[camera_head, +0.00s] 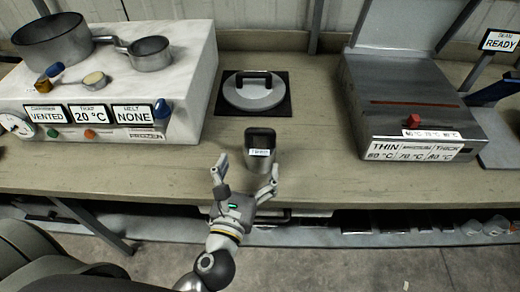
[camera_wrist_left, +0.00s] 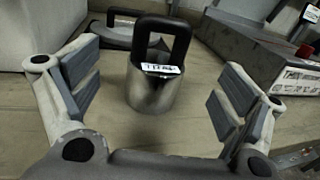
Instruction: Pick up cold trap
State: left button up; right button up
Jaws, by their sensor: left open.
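The cold trap (camera_head: 260,165) is a metal cylinder with a black loop handle and a small white label. It stands upright on the bench, near its front edge. It also shows in the left wrist view (camera_wrist_left: 150,92), centred beyond the fingers. My left gripper (camera_head: 246,176) is open, with its fingers spread to either side at the near side of the cold trap. My right gripper is not in view.
A round grey lid with a black handle (camera_head: 254,90) sits on a dark square behind the trap. A white console (camera_head: 200,60) with pans stands left. A grey press-like box (camera_head: 400,90) stands right.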

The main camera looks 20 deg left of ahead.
aim_at(261, 144)
pick_arm(q)
jog(key=w, duration=0.2)
jog(key=w+p, duration=0.1)
jog(key=w, duration=0.1)
jog(key=shift+a+r, duration=0.15)
jog(key=shift+w+p, duration=0.85)
jog(key=shift+w, duration=2.15)
jog(key=shift+s, duration=0.1)
jog(key=c, duration=1.9)
